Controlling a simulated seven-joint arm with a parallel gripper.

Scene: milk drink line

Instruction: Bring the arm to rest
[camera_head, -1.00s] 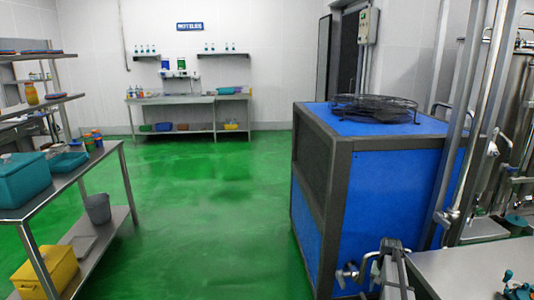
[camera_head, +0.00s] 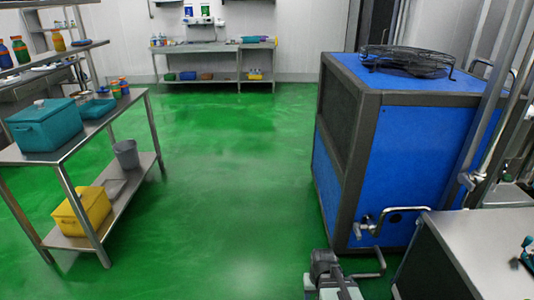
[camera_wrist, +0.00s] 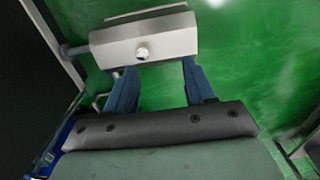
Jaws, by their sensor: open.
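My gripper (camera_wrist: 160,78) shows in the wrist view, with two dark blue fingers standing apart in front of a dark bar. It is open, and I see nothing held between the fingers. Green floor shows between them. A pale block (camera_wrist: 145,42) with a round knob lies across the view at the fingertips; I cannot tell whether it touches them. In the head view a grey part of what looks like my arm (camera_head: 328,270) reaches in at the bottom edge, low in front of the blue machine. The fingers cannot be made out there.
The blue machine (camera_head: 400,150) with pipes stands right of centre. A steel worktop (camera_head: 480,245) is at the lower right. A steel shelf table (camera_head: 50,155) with a teal box (camera_head: 45,125) and yellow crate (camera_head: 80,212) stands left. The green floor (camera_head: 220,190) between is clear.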

